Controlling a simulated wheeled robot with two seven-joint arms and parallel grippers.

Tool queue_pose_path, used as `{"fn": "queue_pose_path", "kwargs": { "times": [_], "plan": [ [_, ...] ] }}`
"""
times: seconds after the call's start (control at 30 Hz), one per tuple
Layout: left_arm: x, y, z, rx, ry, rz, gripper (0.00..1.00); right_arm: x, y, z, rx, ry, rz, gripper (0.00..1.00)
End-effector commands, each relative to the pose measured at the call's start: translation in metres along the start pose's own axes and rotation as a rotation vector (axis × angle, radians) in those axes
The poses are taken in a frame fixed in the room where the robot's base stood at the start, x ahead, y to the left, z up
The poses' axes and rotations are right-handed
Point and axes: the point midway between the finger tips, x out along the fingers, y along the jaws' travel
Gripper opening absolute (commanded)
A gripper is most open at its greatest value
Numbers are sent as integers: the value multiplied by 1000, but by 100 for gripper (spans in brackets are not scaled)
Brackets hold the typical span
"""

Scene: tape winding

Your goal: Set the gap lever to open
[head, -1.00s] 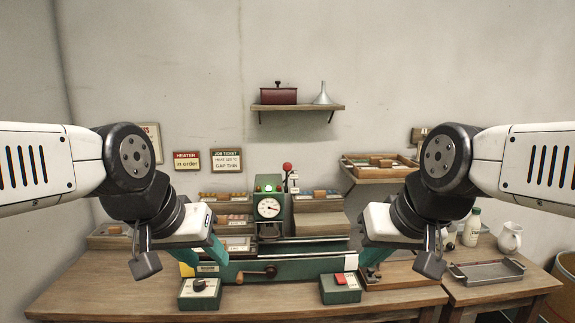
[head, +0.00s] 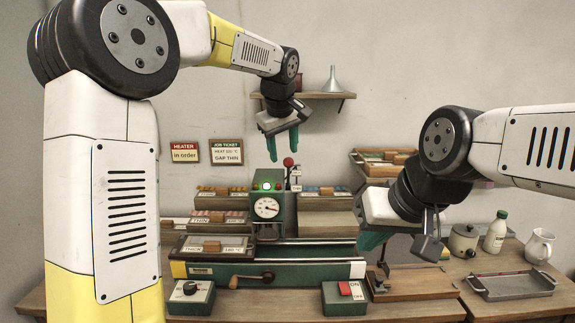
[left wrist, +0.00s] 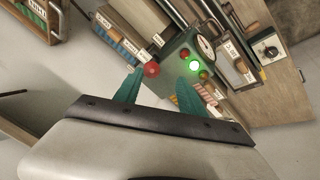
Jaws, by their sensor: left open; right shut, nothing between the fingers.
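The gap lever, with its red ball knob (head: 289,162), stands roughly upright on the right side of the green winding machine (head: 267,212). Small white labels sit beside its stem, too small to read. My left gripper (head: 283,153) is open, fingers pointing down, at the knob's height or just above it in the head view. In the left wrist view the red knob (left wrist: 152,69) shows between the fingertips, nearer the left one; I cannot tell whether they touch. My right gripper (head: 372,240) is shut and empty, low to the right of the machine.
A wall shelf (head: 318,95) with a funnel is behind my left wrist. A heater dial box (head: 190,296) and an ON/OFF switch box (head: 344,298) stand in front of the machine. A job ticket (head: 226,152) reads gap thin. A metal tray (head: 512,285) lies at right.

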Motion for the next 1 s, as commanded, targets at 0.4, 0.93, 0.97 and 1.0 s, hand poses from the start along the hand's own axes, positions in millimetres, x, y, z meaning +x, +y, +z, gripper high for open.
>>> {"fn": "queue_pose_path", "kwargs": {
  "times": [0.4, 0.93, 0.97, 1.0],
  "plan": [
    [49, 13, -3, -34, 1, -6, 47, 0, 0, 0, 0, 0, 0, 0],
    [88, 13, -3, -33, 3, -3, 47, 0, 0, 0, 0, 0, 0, 0],
    [88, 13, -3, -33, 3, -3, 47, 0, 0, 0, 0, 0, 0, 0],
    [87, 13, -3, -33, 3, -3, 47, 0, 0, 0, 0, 0, 0, 0]
  ]
}}
